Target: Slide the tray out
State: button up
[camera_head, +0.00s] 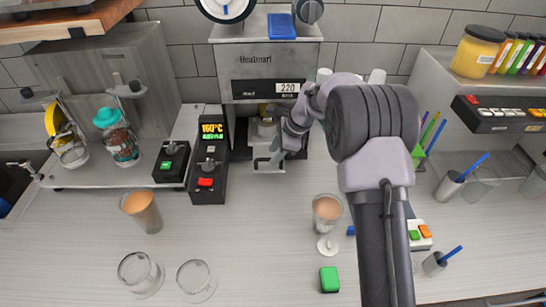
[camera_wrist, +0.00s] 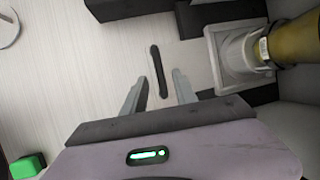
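The sealer (camera_head: 272,72) stands at the back centre with a display reading 220. Its tray, with a square grey holder (camera_wrist: 214,60), shows at upper right in the wrist view. An amber cup-like thing (camera_wrist: 292,40) is at that holder. A dark bar handle (camera_wrist: 154,58) lies to the left of the holder. My gripper (camera_wrist: 160,76) is open, with one finger on each side of the handle's near end. I cannot tell whether either finger touches it. In the head view my gripper (camera_head: 268,160) is low in front of the sealer, and my arm partly hides the tray.
A black control box (camera_head: 208,165) reading 160°C stands left of the sealer. A filled cup (camera_head: 327,210), another filled cup (camera_head: 142,210), empty glasses (camera_head: 139,272) and a green block (camera_head: 329,279) are on the counter. The counter in front of the sealer is mostly clear.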

jog(key=shift+x, duration=0.9)
grip_shut()
dwell(0.8)
